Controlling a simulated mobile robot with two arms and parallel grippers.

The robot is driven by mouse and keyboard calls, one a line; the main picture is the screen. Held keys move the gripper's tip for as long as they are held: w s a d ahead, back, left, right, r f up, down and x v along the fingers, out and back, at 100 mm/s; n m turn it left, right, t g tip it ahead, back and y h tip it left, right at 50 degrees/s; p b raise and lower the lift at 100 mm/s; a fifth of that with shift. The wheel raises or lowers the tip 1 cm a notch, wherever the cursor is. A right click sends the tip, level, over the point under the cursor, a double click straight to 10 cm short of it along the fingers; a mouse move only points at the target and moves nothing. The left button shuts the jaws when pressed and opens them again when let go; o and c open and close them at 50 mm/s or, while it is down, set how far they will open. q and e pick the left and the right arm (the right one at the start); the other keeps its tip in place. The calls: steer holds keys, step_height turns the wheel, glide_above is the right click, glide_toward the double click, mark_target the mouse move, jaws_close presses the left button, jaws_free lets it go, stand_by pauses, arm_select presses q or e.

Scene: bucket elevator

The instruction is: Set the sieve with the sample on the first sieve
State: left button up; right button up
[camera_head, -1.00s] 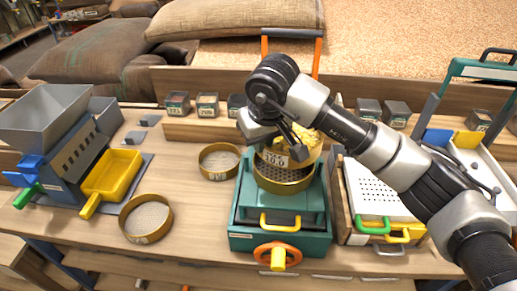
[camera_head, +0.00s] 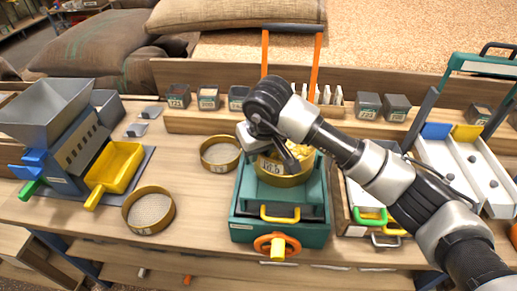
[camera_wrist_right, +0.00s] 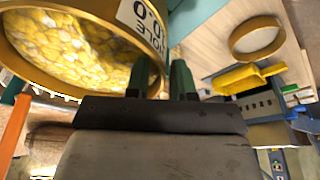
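The sieve with the sample (camera_head: 296,178) is a brass ring full of yellow pieces, labelled 10.0. It is level on top of the teal machine (camera_head: 240,200) and hides the first sieve below it. I cannot tell whether the two rims touch all round. My right gripper (camera_head: 291,160) is at its label side, and its fingers (camera_wrist_right: 163,80) appear closed about the sieve's wall. The sample (camera_wrist_right: 75,50) also shows in the right wrist view. My left gripper is not in view.
Two empty sieves lie on the table, one near the machine (camera_head: 203,163) and one farther left (camera_head: 128,220). A grey hopper (camera_head: 45,108) with a yellow tray (camera_head: 115,170) stands at left. White trays (camera_head: 440,150) stand at right. Small boxes line the back shelf.

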steer(key=shift+o, duration=0.3)
steer(key=shift+r, duration=0.1)
steer(key=shift+r, duration=0.2)
steer(key=b+v, duration=0.2)
steer(key=v, duration=0.9)
steer(key=shift+s+r, duration=0.15)
steer(key=shift+r, duration=0.2)
steer(key=shift+d, duration=0.1)
